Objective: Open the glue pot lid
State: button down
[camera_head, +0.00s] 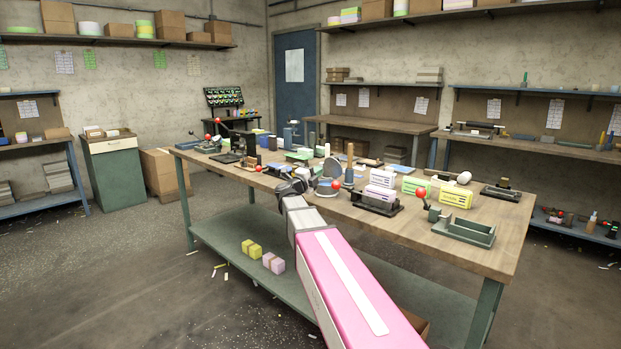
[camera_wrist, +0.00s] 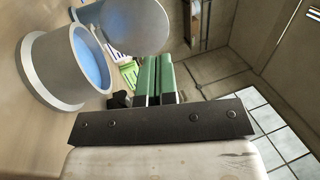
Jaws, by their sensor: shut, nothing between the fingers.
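The glue pot (camera_wrist: 42,72) is a grey round pot at the upper left of the wrist view, with its blue inside showing. Its round lid (camera_wrist: 154,35) stands swung open beside the mouth, its blue underside visible. In the head view the pot (camera_head: 325,190) is on the workbench with the grey lid disc (camera_head: 332,167) raised above it. My gripper (camera_wrist: 158,60) shows its two green fingers side by side, shut and empty, apart from the pot in the wrist view. In the head view my gripper (camera_head: 293,184) is just left of the pot, partly hidden by my arm.
The workbench (camera_head: 497,254) is crowded with tools and rolls. Label-wrapped yellow (camera_head: 456,196) and pink (camera_head: 380,193) blocks stand right of the pot. A green tray (camera_head: 464,232) lies near the right end. Open floor (camera_head: 150,270) is at the left.

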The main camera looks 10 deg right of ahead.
aim_at(332, 160)
jog(key=x, duration=0.7)
jog(key=shift+d, duration=0.1)
jog(key=shift+w+d+r+g+y, duration=0.3)
jog(key=shift+w+d+y, duration=0.1)
jog(key=shift+y, duration=0.2)
jog(key=shift+w+d+r+g+y, duration=0.2)
jog(key=shift+w+d+g+y, duration=0.1)
jog(key=shift+d+y, duration=0.25)
jog(key=shift+x, duration=0.8)
jog(key=shift+s+a+r, duration=0.1)
jog(key=shift+r, duration=0.05)
